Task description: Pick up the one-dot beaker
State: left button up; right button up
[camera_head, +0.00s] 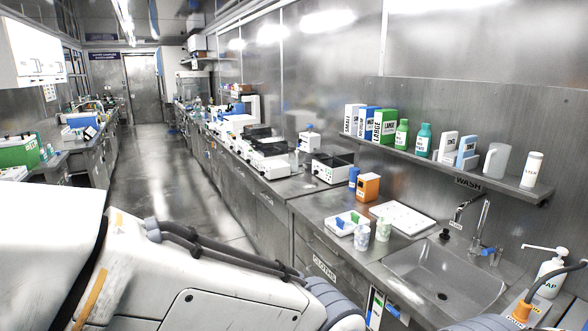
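Two small pale speckled cups stand on the steel counter left of the sink. One cup (362,236) is at the counter's front, and the other cup (383,229) is just right of it and slightly behind. They could be beakers, but their markings are too small for me to count dots. Neither cup is held. My white arm links fill the lower left and run along the bottom, and a grey cabled part of mine shows at the lower right. Neither gripper shows in this view.
A white tray with blue and green items (341,228) sits left of the cups, and a flat white tray (403,219) behind them. The sink (445,272) with its tap is to the right. An orange box (368,187) stands behind. A shelf (450,170) holds bottles and boxes.

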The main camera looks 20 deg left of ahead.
aim_at(293, 162)
jog(key=u, duration=1.3)
jog(key=i, duration=5.9)
jog(key=z, duration=3.55)
